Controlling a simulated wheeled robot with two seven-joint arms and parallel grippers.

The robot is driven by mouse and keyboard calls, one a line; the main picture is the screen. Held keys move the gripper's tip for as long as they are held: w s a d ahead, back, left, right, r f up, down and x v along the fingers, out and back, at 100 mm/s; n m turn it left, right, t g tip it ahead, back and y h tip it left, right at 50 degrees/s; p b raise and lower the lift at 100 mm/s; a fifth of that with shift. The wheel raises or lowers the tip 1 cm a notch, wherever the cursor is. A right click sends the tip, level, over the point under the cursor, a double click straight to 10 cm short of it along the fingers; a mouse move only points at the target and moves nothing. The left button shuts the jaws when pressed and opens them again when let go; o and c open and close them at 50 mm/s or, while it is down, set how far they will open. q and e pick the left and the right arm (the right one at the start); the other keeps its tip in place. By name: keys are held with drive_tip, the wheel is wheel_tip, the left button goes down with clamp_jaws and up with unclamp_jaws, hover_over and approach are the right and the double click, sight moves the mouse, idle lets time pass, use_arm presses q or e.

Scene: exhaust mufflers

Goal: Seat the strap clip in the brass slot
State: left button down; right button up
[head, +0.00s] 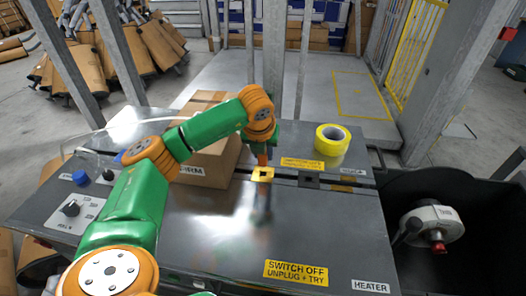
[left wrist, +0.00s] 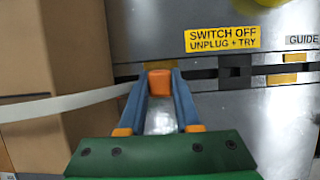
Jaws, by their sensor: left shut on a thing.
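My left gripper (head: 263,158) is over the machine top, pointing down, shut on a small orange strap clip (left wrist: 160,83). The clip sits between the blue fingers at their tips. A yellow slot block with a dark opening (head: 263,174) is directly below the clip in the head view; I cannot tell whether the clip is inside it. To its right along the same groove are a dark slot block (head: 309,180) and a darker, brass-coloured one (head: 343,186). The brass-coloured block also shows in the left wrist view (left wrist: 283,78). My right gripper is not in view.
A cardboard box (head: 207,165) stands left of the gripper. A pale strap (left wrist: 70,103) runs from the left toward the gripper. A yellow tape roll (head: 332,139) lies behind the groove at right. A black bin (head: 470,275) is at right.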

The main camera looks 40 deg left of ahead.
sight(263, 163)
use_arm(q)
drive_tip(key=shift+f+b, duration=1.05)
drive_tip(key=shift+f, duration=0.5)
drive_tip(key=shift+f+b, duration=0.35)
drive_tip(key=shift+f, duration=0.1)
idle(0.6)
drive_tip(key=c, duration=0.5)
unclamp_jaws()
drive_tip(key=shift+r, duration=0.1)
drive_tip(key=v, duration=0.7)
drive_tip(key=shift+s+p, duration=0.1)
drive_tip(key=shift+p, duration=0.25)
drive_tip(key=shift+r, duration=0.1)
